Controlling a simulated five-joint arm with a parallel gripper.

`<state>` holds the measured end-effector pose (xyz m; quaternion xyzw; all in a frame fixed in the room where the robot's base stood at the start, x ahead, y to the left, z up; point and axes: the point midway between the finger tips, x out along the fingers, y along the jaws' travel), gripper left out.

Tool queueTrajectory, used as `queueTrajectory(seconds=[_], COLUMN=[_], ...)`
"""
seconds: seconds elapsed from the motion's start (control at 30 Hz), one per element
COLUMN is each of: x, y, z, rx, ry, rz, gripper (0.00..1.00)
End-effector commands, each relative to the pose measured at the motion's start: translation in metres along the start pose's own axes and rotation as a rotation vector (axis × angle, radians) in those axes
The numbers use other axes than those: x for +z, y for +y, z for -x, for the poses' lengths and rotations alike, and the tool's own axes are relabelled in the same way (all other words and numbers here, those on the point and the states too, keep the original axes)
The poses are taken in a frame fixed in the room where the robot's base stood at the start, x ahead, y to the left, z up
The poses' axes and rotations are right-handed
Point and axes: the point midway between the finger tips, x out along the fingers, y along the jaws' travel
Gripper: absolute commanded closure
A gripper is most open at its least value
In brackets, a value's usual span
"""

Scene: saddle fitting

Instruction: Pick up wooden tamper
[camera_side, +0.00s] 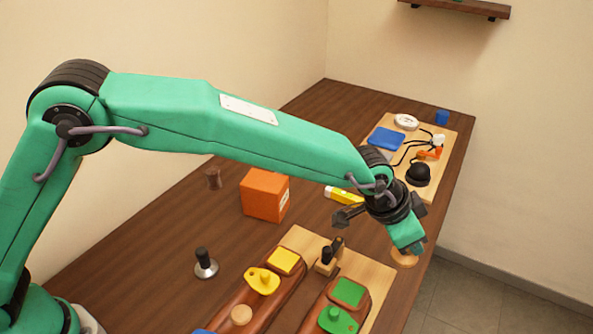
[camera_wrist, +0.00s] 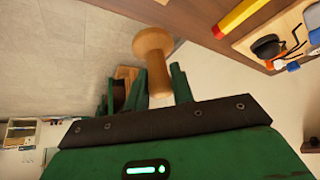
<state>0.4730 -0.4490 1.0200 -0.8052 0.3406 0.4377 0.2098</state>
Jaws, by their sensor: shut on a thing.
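The wooden tamper (camera_wrist: 152,55) is light wood with a round head and a narrower neck. In the wrist view it sits between the green fingers of my gripper (camera_wrist: 163,88), which is shut on it. Its lower part is hidden between the fingers. In the side view my gripper (camera_side: 409,240) points down near the right edge of the table, and the round end of the tamper (camera_side: 404,260) shows just below it. I cannot tell whether the tamper touches the table.
A board (camera_side: 382,278) with yellow and green pieces on brown blocks lies left of my gripper. A second board (camera_side: 443,160) with cables lies behind.

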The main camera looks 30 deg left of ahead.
Motion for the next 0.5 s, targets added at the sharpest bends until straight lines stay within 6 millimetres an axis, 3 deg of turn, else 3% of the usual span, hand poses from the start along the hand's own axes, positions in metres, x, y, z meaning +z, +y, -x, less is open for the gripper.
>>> queueTrajectory(seconds=[0.2,0.5], x=[-0.002,-0.002], y=[0.014,0.017], z=[0.012,0.013], rx=[0.012,0.014], ry=[0.002,0.001], rz=[0.0,0.001], gripper=[1.0,1.0])
